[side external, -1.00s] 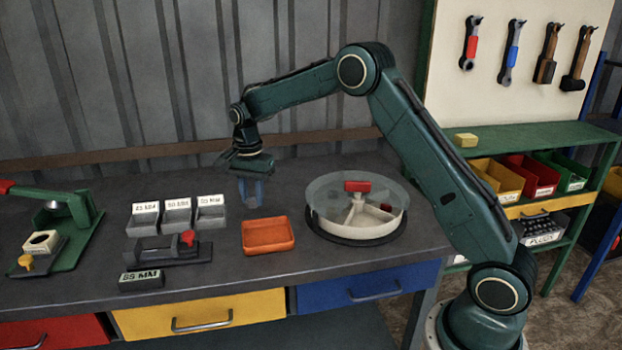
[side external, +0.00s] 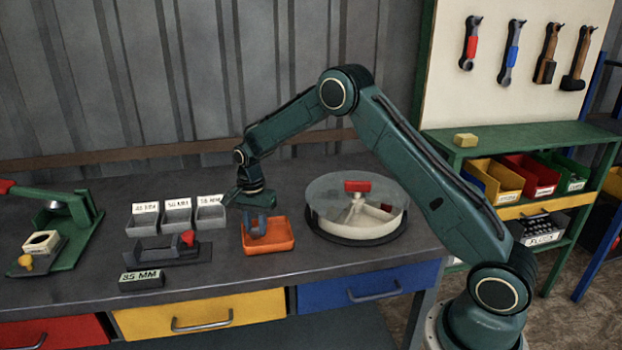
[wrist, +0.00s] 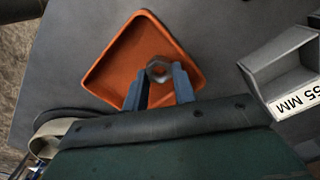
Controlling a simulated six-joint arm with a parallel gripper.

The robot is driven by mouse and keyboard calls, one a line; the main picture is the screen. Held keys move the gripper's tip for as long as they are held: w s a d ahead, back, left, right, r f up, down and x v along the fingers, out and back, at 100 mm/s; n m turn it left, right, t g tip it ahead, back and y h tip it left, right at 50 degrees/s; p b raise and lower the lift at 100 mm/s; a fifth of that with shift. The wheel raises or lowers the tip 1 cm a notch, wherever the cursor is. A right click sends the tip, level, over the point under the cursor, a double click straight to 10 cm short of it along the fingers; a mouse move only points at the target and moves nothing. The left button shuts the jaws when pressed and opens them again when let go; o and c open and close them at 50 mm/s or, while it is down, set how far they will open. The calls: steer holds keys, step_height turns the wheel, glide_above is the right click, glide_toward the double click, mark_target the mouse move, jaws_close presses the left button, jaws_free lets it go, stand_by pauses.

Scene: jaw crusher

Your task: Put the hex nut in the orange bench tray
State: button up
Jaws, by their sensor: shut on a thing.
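The orange bench tray (side external: 281,243) sits on the dark bench top, left of the round divided container. My gripper (side external: 257,228) points down over the tray, its blue fingers low at the tray's left part. In the wrist view the grey hex nut (wrist: 157,70) is between the tips of my blue fingers (wrist: 160,80), and my gripper is shut on it. The tray (wrist: 120,62) lies below and around the nut in that view. The nut cannot be made out in the side view. I cannot tell whether the nut touches the tray floor.
The round container (side external: 358,212) with a clear lid and red handle stands right of the tray. Several grey labelled bins (side external: 177,220) stand to the left, with a dark fixture with a red knob (side external: 188,238) in front. A green press (side external: 75,230) is at far left.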

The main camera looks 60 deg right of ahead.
steer(key=shift+f, duration=0.5)
steer(key=shift+f, duration=0.1)
steer(key=o, duration=0.7)
steer(key=shift+r, duration=6.1)
steer(key=shift+s+r, duration=0.1)
